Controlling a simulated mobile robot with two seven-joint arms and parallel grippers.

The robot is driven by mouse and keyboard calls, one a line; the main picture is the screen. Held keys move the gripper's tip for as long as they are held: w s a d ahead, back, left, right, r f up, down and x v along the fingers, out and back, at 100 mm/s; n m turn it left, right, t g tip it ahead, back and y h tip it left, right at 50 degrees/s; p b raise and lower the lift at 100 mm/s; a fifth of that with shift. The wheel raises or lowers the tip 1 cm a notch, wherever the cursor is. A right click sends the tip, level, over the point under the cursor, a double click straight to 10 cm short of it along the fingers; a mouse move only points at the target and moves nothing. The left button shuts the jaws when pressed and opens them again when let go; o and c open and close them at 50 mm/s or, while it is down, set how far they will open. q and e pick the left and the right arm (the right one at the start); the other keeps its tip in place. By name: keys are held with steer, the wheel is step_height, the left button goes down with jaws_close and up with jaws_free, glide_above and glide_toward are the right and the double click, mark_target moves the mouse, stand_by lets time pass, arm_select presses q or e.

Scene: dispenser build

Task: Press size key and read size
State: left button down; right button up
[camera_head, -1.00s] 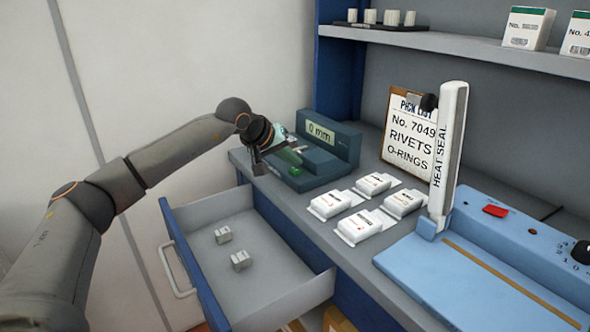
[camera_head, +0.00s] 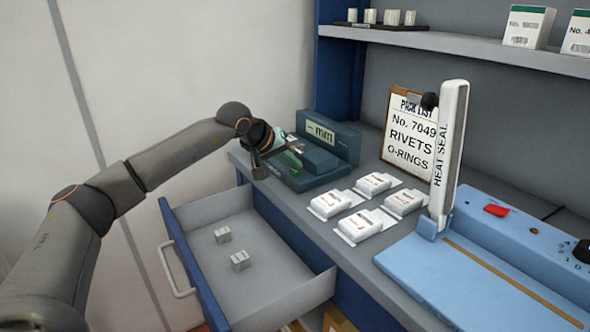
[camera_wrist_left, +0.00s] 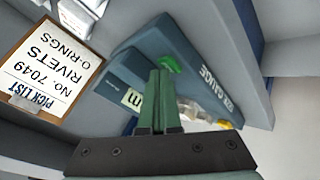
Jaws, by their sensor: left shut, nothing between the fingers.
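The teal size gauge (camera_head: 343,143) stands on the counter at the back left. My left gripper (camera_head: 290,158) is over the front of the gauge, shut and empty. In the left wrist view the shut green fingers (camera_wrist_left: 158,82) point at the gauge, with their tips beside or on the green key (camera_wrist_left: 170,63). I cannot tell whether they touch it. The gauge (camera_wrist_left: 185,42) carries a "GAUGE" label there. My right gripper is not in view.
Several white packets (camera_head: 365,225) lie right of the gauge. A blue heat sealer (camera_head: 470,262) and a pick list (camera_head: 410,130) for No. 7049 rivets and O-rings are further right.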

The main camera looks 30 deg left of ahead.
mark_target(292, 173)
arm_select(q)
steer(key=shift+r+p, duration=0.85)
step_height(292, 173, up, 5)
steer(key=p, duration=0.4)
steer(key=shift+r, duration=0.15)
stand_by(0.8)
steer(key=shift+f, duration=0.2)
